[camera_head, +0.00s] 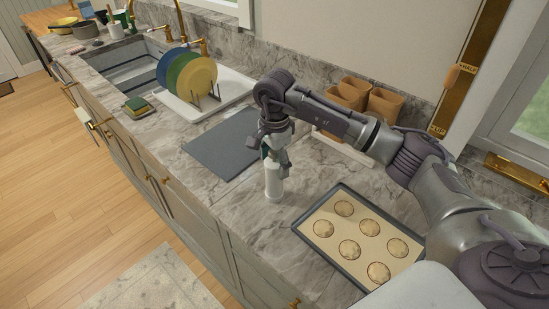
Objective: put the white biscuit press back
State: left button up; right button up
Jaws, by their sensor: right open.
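The white biscuit press (273,183) stands upright on the marble counter, just left of the baking tray. My right gripper (276,160) points down over the press, with its open fingers at the press's upper part. The gripper hides the top of the press, and I cannot tell whether the fingers touch it. My left gripper is not in view.
A baking tray (299,229) with several biscuits lies right of the press. A grey mat (220,145) lies behind left. Brown containers (385,103) stand on a white tray at the wall. A rack of plates (197,80) and the sink (125,65) are farther left.

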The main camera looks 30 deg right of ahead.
jog(key=shift+r, duration=0.25)
jog(key=shift+w+r, duration=0.1)
jog(key=shift+r, duration=0.3)
notch_tip(320, 180, up, 10)
jog(key=b, duration=0.3)
jog(key=shift+r, duration=0.55)
